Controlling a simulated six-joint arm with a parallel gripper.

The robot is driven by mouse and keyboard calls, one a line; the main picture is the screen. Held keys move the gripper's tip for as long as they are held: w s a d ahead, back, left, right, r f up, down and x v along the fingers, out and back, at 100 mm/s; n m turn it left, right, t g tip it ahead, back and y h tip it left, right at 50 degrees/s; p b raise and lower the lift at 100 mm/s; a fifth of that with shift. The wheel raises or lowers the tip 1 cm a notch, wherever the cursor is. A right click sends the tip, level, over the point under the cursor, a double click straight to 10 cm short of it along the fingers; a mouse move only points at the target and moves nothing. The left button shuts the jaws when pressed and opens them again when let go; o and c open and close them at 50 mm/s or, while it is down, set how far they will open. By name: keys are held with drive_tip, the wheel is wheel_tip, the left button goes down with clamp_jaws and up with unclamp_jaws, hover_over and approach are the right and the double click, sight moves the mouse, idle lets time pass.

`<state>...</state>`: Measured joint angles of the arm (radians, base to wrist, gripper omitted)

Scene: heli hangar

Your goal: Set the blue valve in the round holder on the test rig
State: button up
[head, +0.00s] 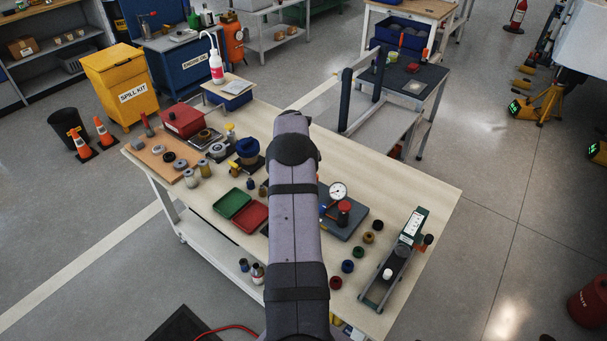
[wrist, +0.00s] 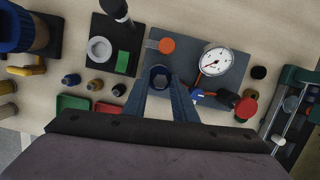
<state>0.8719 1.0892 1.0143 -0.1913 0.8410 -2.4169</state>
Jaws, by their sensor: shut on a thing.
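The test rig (wrist: 215,50) is a grey-blue plate with a white dial gauge (wrist: 215,62), an orange round part (wrist: 167,46) and a red knob (wrist: 246,108). My gripper (wrist: 160,80) is over the left part of this plate in the wrist view. Its two fingers are shut on a small dark blue part with a round opening, which I take for the blue valve (wrist: 160,73). I cannot tell whether it touches the plate. The round holder is not clearly visible there. In the head view my arm hides the gripper, the valve and the rig's left side; the rig plate (head: 342,228) shows to the right.
Green (head: 232,203) and red (head: 253,218) trays lie left of my arm. Several coloured caps, including a blue one (head: 347,266), lie right of the rig, beside a green-ended bench device (head: 396,258). The table's far right corner (head: 425,190) is clear.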

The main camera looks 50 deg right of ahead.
drive_tip(key=shift+a+b+x, duration=0.15)
drive_tip(key=shift+b+x, duration=0.2)
drive_tip(key=shift+x, duration=0.3)
drive_tip(key=shift+a+b+x, duration=0.15)
drive_tip(key=shift+b+x, duration=0.2)
drive_tip(key=shift+x, duration=0.25)
drive_tip(key=shift+a+b+x, duration=0.15)
drive_tip(key=shift+b+x, duration=0.1)
drive_tip(key=shift+x, duration=0.35)
drive_tip(key=shift+a+b+x, duration=0.15)
drive_tip(key=shift+b+x, duration=0.05)
drive_tip(key=shift+x, duration=0.35)
idle(1.4)
drive_tip(key=o, duration=1.1)
drive_tip(key=shift+s, duration=0.1)
drive_tip(key=shift+o, duration=0.2)
drive_tip(key=shift+r, duration=0.1)
drive_tip(key=shift+d+p+v, duration=0.25)
drive_tip(key=shift+p+v, duration=0.6)
drive_tip(key=shift+v, duration=0.25)
drive_tip(key=shift+d+p+v, duration=0.3)
drive_tip(key=shift+p+v, duration=0.55)
drive_tip(key=shift+v, duration=0.25)
drive_tip(key=shift+d+p+v, duration=0.25)
drive_tip(key=shift+p+v, duration=0.6)
drive_tip(key=shift+v, duration=0.25)
drive_tip(key=shift+r, duration=0.2)
